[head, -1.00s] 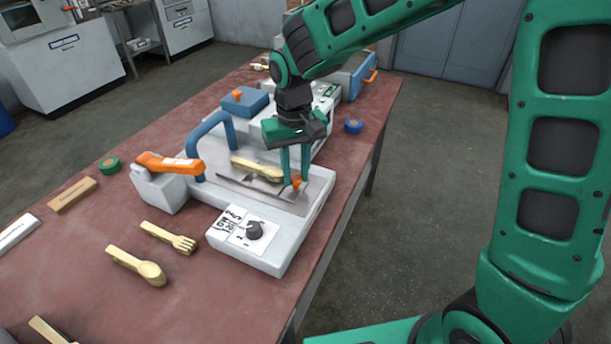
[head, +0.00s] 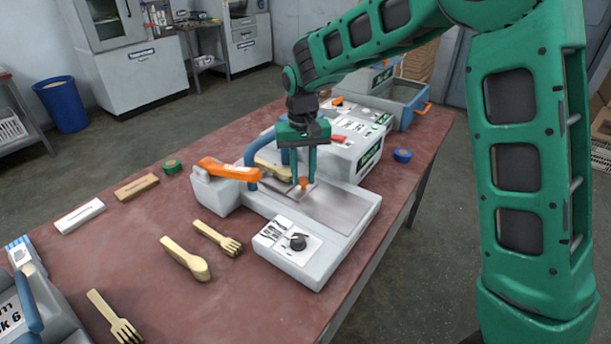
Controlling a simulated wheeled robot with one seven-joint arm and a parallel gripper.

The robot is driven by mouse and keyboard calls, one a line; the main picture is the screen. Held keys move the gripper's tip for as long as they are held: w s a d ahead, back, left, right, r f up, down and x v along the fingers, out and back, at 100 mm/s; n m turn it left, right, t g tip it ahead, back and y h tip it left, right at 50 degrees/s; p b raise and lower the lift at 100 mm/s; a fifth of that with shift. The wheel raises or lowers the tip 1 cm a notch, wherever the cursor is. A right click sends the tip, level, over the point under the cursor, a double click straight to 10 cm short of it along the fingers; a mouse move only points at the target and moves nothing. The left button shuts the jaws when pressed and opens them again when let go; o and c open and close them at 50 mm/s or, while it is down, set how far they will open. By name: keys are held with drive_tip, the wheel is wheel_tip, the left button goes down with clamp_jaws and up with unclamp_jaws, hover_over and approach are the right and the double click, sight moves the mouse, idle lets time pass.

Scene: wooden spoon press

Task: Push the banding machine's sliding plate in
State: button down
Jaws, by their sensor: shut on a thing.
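The banding machine (head: 345,252) is a pale grey unit on the table, with a blue arch (head: 251,152), an orange lever (head: 228,170) and a dial (head: 298,241). Its thin sliding plate (head: 283,190) lies on the metal bed (head: 340,208), close to the arch. Wooden cutlery (head: 272,168) lies on the plate, partly under the arch and partly hidden by my fingers. My gripper (head: 303,174) points down and is shut on the plate's orange knob (head: 303,184). The right part of the bed is bare.
A wooden spoon (head: 186,260) and forks (head: 217,238) lie on the red table left of the machine. Green tape (head: 172,166), a wooden block (head: 137,187) and blue tape (head: 402,155) lie farther off. A second machine with a screen (head: 352,135) stands directly behind.

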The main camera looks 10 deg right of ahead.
drive_tip(key=shift+w+a+r, duration=0.2)
drive_tip(key=shift+w, duration=0.1)
drive_tip(key=c, duration=1.5)
unclamp_jaws()
drive_tip(key=shift+f, duration=0.1)
drive_tip(key=shift+o, duration=0.2)
wheel_tip(320, 180, up, 11)
drive_tip(key=shift+f, duration=0.15)
drive_tip(key=shift+d, duration=0.15)
